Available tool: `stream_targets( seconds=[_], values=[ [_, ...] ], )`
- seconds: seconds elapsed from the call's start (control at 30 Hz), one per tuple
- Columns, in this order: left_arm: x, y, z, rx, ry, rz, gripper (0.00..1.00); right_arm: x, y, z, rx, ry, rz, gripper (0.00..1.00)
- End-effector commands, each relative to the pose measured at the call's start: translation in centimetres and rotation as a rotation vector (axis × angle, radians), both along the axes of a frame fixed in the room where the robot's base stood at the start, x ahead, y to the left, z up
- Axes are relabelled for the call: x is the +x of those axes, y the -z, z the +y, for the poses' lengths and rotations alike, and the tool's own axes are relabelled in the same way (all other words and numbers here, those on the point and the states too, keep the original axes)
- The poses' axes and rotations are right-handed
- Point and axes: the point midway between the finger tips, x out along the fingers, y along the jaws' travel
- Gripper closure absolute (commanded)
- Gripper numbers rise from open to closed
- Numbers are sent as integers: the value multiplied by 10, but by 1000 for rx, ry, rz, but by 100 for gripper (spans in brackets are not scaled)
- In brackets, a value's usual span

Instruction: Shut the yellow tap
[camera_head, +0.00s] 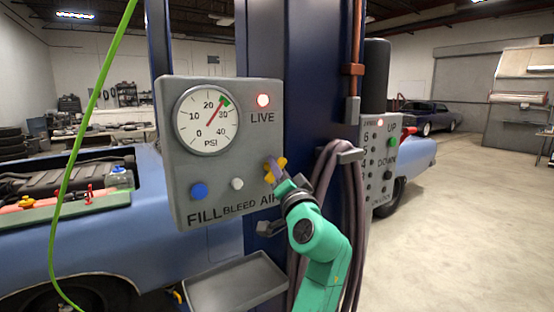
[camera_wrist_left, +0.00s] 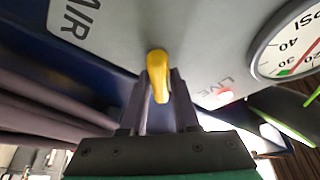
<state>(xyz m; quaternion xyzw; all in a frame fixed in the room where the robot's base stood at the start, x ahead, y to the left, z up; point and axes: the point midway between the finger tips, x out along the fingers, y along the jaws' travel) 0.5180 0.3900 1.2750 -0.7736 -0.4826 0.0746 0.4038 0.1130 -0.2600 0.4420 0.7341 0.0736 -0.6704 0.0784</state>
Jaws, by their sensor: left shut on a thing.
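The yellow tap (camera_head: 282,162) is on the lower right of the grey AIR panel (camera_head: 240,118), above the word AIR. My left gripper (camera_head: 275,171) is at the tap and covers part of it in the head view. In the left wrist view, the yellow tap handle (camera_wrist_left: 158,68) stands between the two fingers of my left gripper (camera_wrist_left: 160,98), which are shut on it. The gauge (camera_head: 208,120) has its needle at the green mark, between 20 and 30 PSI. The red LIVE lamp (camera_head: 263,100) looks lit. My right gripper is not in view.
A blue FILL knob (camera_head: 198,191) and a white BLEED knob (camera_head: 237,183) are left of the tap. A grey hose (camera_head: 325,180) hangs beside my arm. A lift control box (camera_head: 381,165) is to the right. A tray (camera_head: 238,285) is below. A green hose (camera_head: 83,140) hangs at left.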

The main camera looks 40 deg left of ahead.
Motion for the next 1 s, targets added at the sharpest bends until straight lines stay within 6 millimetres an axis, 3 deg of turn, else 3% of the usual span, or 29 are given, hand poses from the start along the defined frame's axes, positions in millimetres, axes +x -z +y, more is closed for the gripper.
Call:
stream_targets(
  seconds=[0.03,0.6,1.0],
  values=[
    [0,-6,0,10,1,42,100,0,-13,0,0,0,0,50],
    [2,-4,-1,163,1,548,100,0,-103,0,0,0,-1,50],
    [2,3,-1,224,0,749,100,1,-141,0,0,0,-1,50]
  ],
)
